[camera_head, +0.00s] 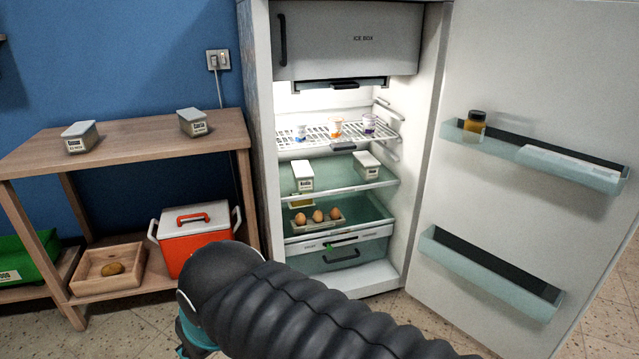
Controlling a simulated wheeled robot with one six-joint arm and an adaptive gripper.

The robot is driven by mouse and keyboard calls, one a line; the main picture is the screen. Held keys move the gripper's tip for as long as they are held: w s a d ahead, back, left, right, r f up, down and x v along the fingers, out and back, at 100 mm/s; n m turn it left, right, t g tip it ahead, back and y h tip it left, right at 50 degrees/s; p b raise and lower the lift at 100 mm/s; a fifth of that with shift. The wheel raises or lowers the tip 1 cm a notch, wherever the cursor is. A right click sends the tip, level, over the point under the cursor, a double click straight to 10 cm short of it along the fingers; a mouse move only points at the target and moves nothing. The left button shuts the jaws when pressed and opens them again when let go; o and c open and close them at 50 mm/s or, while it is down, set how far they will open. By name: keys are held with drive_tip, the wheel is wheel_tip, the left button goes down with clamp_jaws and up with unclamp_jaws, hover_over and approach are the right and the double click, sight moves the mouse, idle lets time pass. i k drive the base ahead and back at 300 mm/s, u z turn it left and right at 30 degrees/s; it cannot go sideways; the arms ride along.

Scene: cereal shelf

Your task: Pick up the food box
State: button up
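Several similar small food boxes with pale lids and printed labels are in view. One food box (80,137) sits on the left of the wooden table top, and another (192,122) sits toward its right. Two more stand on the fridge's middle glass shelf: one at the left (302,177) and one at the right (367,165). I cannot tell which one the task means. My black ribbed arm crosses the lower middle of the picture, with a teal part at its left end. My gripper's fingers are not in view. No box is seen held.
The fridge door (540,60) stands wide open to the right, with a jar (475,122) in its upper rack. Cups stand on the wire shelf (316,138); eggs (318,215) sit lower. A red cooler (195,240) and wooden tray (87,285) are under the table (130,147).

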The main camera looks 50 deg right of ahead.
sight(302, 176)
drive_tip(key=z, duration=0.65)
drive_tip(key=i, duration=0.6)
drive_tip(key=z, duration=0.85)
drive_tip(key=i, duration=0.6)
drive_tip(key=z, duration=1.8)
drive_tip(key=k, duration=1.1)
drive_tip(key=u, duration=1.6)
drive_tip(key=i, duration=0.5)
